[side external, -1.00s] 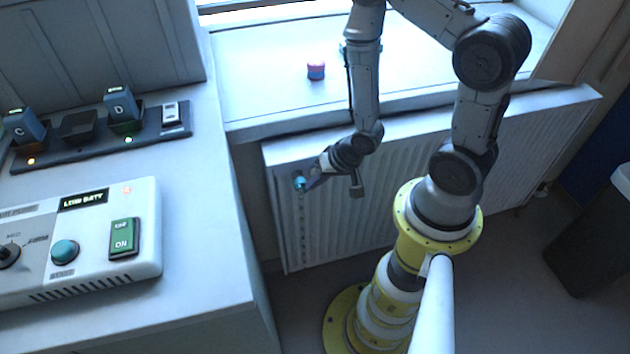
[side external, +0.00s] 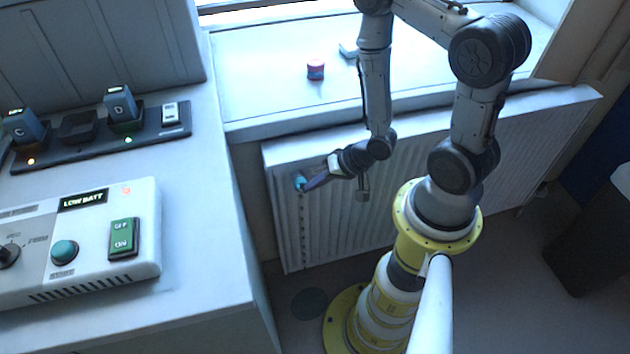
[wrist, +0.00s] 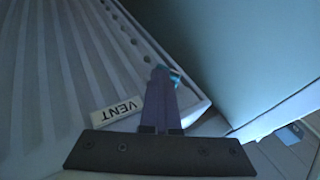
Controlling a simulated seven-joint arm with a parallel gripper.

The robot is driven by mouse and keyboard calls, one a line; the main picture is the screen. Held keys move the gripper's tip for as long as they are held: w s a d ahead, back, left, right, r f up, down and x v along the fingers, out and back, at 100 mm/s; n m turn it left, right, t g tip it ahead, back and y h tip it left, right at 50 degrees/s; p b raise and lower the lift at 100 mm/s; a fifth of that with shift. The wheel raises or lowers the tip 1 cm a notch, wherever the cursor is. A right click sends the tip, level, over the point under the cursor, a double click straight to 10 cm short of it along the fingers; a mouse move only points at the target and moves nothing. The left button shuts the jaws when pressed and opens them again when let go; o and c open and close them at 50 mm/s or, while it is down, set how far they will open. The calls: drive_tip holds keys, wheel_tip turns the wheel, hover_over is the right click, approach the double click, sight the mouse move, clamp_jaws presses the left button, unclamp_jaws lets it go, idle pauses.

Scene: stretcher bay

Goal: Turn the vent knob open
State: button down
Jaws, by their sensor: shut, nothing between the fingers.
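The vent knob (side external: 299,183) is a small teal knob at the upper left of the white ribbed radiator (side external: 290,225). In the wrist view the teal knob (wrist: 175,76) shows just past the fingertips, partly hidden by them. A white label reading VENT (wrist: 117,112) lies to the left of the fingers there. My gripper (side external: 309,185) is shut and empty, its fingers slanting down-left to the knob's right side. In the wrist view my gripper (wrist: 160,72) has both fingers together. I cannot tell whether the tips touch the knob.
A windowsill (side external: 260,85) above the radiator holds a pink and blue jar (side external: 316,70). A counter (side external: 205,220) with a control box (side external: 140,190) and a charger strip (side external: 175,130) stands at the left. A dark bin (side external: 590,240) is at the right.

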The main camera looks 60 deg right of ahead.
drive_tip(key=shift+f, duration=0.25)
drive_tip(key=shift+s+f+t+y, duration=0.1)
drive_tip(key=shift+f+t+y, duration=0.2)
drive_tip(key=shift+t+y, duration=0.25)
drive_tip(key=shift+d+f, duration=0.1)
drive_tip(key=shift+f, duration=0.05)
idle(0.5)
